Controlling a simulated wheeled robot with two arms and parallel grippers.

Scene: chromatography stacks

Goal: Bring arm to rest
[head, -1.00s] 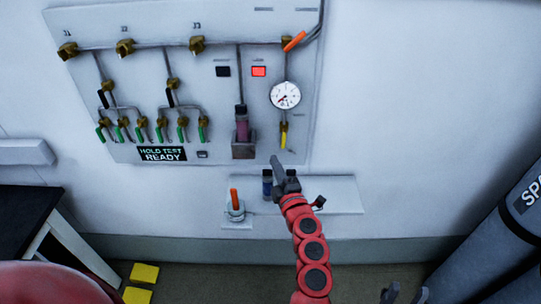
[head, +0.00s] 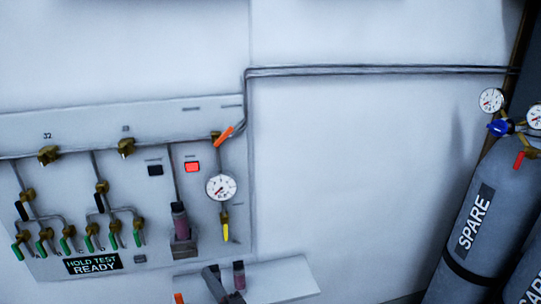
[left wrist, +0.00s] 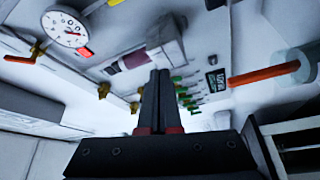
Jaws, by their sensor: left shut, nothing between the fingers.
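My left gripper (head: 212,272) shows at the bottom of the head view as dark grey fingers in front of a small wall shelf (head: 285,280). In the left wrist view its fingers (left wrist: 160,75) lie together, shut with nothing between them. They point toward the valve panel, apart from the cartridge in its holder as far as I can tell. The rest of the left arm is below the head view. My right gripper is out of view.
The valve panel (head: 60,135) carries brass valves, a gauge (head: 221,187), a red-lit indicator (head: 192,167) and a "HOLD TEST READY" display (head: 93,264). A dark cartridge (head: 239,275) stands on the shelf. A grey "SPARE" cylinder (head: 470,225) stands at right. Bare wall lies between.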

